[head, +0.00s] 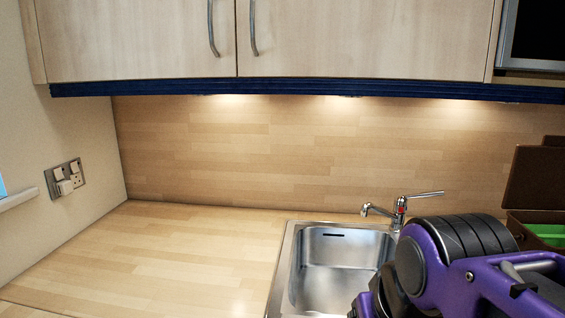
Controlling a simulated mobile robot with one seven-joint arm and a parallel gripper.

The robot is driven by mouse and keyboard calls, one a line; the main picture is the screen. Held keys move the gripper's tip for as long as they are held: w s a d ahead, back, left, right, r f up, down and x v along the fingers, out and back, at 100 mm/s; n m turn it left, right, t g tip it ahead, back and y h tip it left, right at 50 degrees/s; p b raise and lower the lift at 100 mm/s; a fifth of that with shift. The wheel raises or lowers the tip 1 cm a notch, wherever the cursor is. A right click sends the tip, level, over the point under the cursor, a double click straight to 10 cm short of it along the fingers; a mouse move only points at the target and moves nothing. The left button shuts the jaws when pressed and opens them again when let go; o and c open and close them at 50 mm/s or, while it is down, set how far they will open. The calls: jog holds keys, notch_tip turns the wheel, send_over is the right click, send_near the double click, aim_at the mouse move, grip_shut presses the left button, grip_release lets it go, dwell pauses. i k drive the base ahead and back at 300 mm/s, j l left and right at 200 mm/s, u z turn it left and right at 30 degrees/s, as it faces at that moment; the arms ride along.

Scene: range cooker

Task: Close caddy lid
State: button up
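A brown caddy (530,215) stands at the right edge of the head view, on the counter right of the sink, and is cut off by the frame. Its brown lid (537,178) is raised and stands nearly upright at the back. Something green (548,233) shows inside the open caddy. My purple and black arm fills the lower right and hides the caddy's lower front. My gripper's fingertips are not in view, so I cannot see whether it touches the lid.
A steel sink (335,262) is set in the wooden counter (190,255), with a tap (399,207) behind it. The counter left of the sink is clear. Wall cupboards (140,38) hang above. A socket (65,179) is on the left wall.

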aim_at(536, 180)
jog(key=k+z, duration=0.15)
jog(key=z, duration=0.3)
jog(key=k+l+z, duration=0.1)
jog(key=z, duration=0.35)
jog(key=k+l+z, duration=0.15)
jog(key=z, duration=0.3)
